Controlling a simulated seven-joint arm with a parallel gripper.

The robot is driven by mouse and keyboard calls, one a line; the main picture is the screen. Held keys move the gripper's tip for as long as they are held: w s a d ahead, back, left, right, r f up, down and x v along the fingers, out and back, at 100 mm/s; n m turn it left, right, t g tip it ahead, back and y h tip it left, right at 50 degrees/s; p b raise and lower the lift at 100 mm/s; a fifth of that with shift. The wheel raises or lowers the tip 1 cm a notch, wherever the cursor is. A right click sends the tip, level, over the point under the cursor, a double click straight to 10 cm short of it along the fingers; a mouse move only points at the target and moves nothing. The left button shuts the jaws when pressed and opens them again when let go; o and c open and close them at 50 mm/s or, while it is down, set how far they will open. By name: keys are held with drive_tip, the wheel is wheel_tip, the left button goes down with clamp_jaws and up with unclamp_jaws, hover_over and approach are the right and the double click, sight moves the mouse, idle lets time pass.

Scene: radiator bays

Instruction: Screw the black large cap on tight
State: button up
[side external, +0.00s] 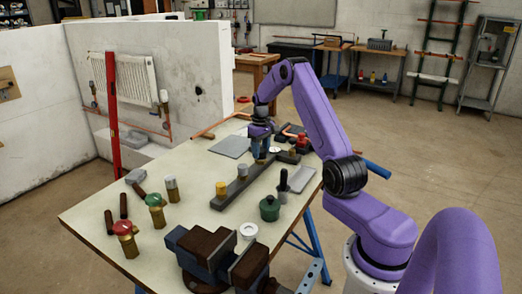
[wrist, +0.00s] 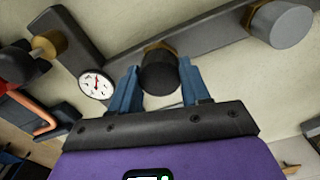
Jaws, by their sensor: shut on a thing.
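The black large cap (wrist: 158,72) is between the two blue fingers of my gripper (wrist: 160,88) in the wrist view. The gripper is shut on its sides. A brass fitting (wrist: 160,47) shows just beyond the cap, on the long grey bar (wrist: 205,38). The cap looks in line with this fitting, but I cannot tell how far it is threaded. In the side external view my gripper (side external: 261,155) points down over the bar (side external: 238,187), and the cap is mostly hidden by the fingers.
A grey cap (wrist: 292,24) on a brass fitting stands on the same bar, and a round gauge (wrist: 96,84) is close beside my gripper. A green pot-like item (side external: 269,208) and a vise (side external: 215,255) are on the near table.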

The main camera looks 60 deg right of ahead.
drive_tip(key=m, duration=0.3)
drive_tip(key=shift+m, duration=0.3)
drive_tip(key=o, duration=1)
